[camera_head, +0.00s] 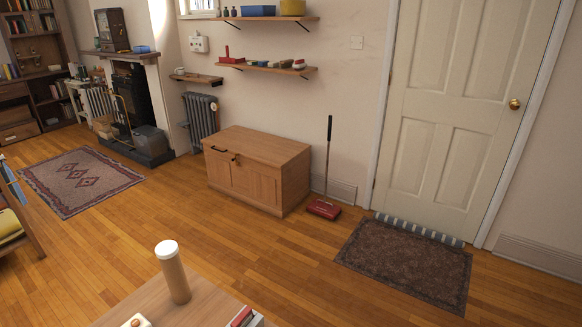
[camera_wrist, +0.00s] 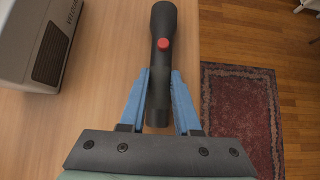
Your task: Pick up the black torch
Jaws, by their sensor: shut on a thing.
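The black torch (camera_wrist: 163,25) shows in the wrist view, with its wider head at the top, a red button on its body and its handle towards me. My gripper (camera_wrist: 161,78) has its two blue fingers on either side of the handle and is shut on it. The torch is over a light wooden surface (camera_wrist: 100,95), close to its right edge. I cannot tell whether it touches the surface or is a little above it. I do not make out the torch or my gripper in the head view.
In the wrist view a grey boxy device (camera_wrist: 45,45) stands left of the torch, and a red patterned rug (camera_wrist: 240,110) lies on the floor to the right. In the head view a tan white-topped cylinder (camera_head: 174,280) stands on a wooden table (camera_head: 195,314). A wooden chest (camera_head: 258,170) stands by the wall.

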